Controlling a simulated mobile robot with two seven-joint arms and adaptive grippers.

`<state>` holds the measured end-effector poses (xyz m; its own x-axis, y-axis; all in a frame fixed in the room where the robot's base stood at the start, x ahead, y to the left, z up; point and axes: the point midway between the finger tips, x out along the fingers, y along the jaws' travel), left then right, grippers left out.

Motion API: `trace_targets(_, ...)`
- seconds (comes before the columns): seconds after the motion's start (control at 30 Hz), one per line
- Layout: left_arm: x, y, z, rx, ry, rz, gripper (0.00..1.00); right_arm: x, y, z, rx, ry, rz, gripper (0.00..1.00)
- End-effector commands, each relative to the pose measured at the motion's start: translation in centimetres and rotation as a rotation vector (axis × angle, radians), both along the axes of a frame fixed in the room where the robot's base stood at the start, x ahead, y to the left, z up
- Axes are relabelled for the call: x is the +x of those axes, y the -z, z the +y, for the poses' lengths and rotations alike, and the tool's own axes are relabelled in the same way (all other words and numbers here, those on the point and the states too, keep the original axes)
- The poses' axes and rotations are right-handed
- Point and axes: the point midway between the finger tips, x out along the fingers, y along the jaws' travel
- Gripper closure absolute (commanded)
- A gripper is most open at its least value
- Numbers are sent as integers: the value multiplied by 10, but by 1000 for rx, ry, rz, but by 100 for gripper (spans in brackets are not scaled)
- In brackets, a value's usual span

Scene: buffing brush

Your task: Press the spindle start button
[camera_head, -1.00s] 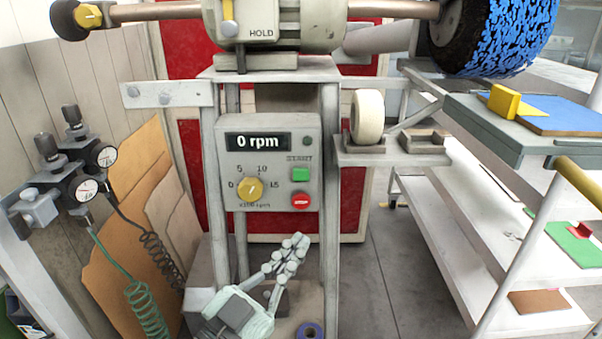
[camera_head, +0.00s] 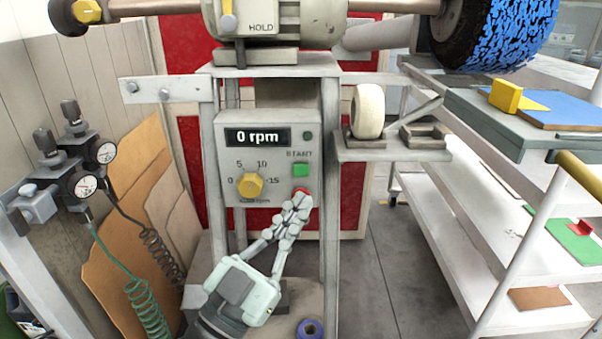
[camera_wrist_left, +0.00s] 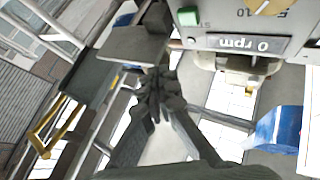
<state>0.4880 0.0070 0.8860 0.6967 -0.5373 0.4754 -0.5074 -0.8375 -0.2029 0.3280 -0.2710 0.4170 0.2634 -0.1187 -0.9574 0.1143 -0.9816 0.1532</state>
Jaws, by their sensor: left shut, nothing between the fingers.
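The control box (camera_head: 232,160) on the grey stand has a display (camera_head: 258,138) reading "0 rpm", a yellow knob (camera_head: 250,185) and a green button (camera_head: 301,170) labelled START. A red button (camera_head: 302,191) below it is mostly hidden behind my fingers. My left gripper (camera_head: 300,202) is shut and empty, its fingertips just below the green button in the head view. In the left wrist view, the shut fingers (camera_wrist_left: 155,95) show mid-picture; the green button (camera_wrist_left: 187,16) and display (camera_wrist_left: 262,44) are at the top. Whether the fingers touch the box cannot be told. My right gripper is not in view.
A small shelf (camera_head: 392,153) with a white roller (camera_head: 367,111) juts out right of the box. The spindle with a blue-black brush (camera_head: 490,35) is above. A cart (camera_head: 470,208) stands right; gauges (camera_head: 84,184) and coiled hoses (camera_head: 147,305) are left.

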Motion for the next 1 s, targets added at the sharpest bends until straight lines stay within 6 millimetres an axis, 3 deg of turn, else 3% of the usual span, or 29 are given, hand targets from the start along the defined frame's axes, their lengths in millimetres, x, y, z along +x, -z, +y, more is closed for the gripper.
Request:
trace_targets(0.2, 33, 1, 0, -1, -1, -3, 100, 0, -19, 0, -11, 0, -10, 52)
trace_targets(0.4, 53, 0, 0, -1, -1, -2, 100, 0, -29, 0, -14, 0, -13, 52)
trace_targets(1.0, 62, -1, 0, -2, 0, 0, 100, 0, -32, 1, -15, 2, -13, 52)
